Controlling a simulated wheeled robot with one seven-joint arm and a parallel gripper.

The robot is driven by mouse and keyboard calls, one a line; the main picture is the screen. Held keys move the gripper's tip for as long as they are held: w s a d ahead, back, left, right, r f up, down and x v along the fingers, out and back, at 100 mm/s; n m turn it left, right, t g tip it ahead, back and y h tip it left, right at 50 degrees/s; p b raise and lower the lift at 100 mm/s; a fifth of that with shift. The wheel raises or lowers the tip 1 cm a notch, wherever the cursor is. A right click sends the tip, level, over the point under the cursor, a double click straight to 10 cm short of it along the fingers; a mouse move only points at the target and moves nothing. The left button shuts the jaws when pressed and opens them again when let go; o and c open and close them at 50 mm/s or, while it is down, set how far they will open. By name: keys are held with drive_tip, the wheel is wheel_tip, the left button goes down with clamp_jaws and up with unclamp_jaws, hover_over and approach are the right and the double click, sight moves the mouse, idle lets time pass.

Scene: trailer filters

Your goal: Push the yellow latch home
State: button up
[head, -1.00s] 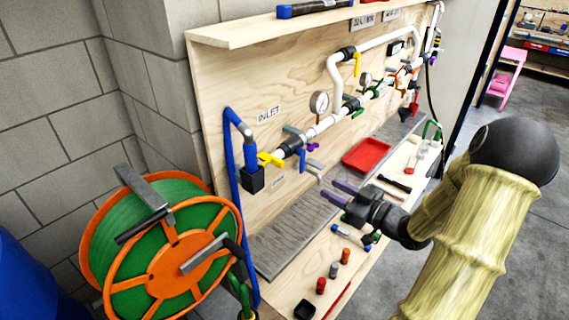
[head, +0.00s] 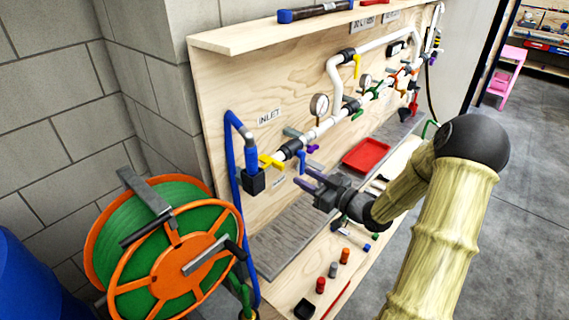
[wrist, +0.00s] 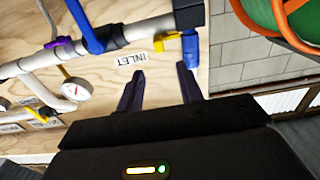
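The yellow latch (head: 270,162) sticks out at the blue inlet fitting, at the left end of the white pipe run. In the wrist view it shows as a small yellow piece (wrist: 166,38) beside a blue part, beyond the fingertips. My gripper (head: 299,178) has its two purple fingers spread, with nothing between them. It is in front of the board, to the right of and a little below the latch, apart from it. In the wrist view the open fingers (wrist: 160,68) point toward the board near the INLET label. How far the latch is seated cannot be told.
A blue-handled valve (head: 301,160) is close to the fingers. A pressure gauge (head: 319,104) and white pipes are on the board to the right. An orange and green hose reel (head: 165,250) stands at left. A red tray (head: 367,155) and loose parts are on the bench below.

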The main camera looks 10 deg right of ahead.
sight(284, 165)
drive_tip(key=p+x, duration=0.2)
drive_tip(key=x, duration=0.6)
drive_tip(key=shift+w+a, duration=0.15)
drive_tip(key=shift+w, duration=0.05)
clamp_jaws()
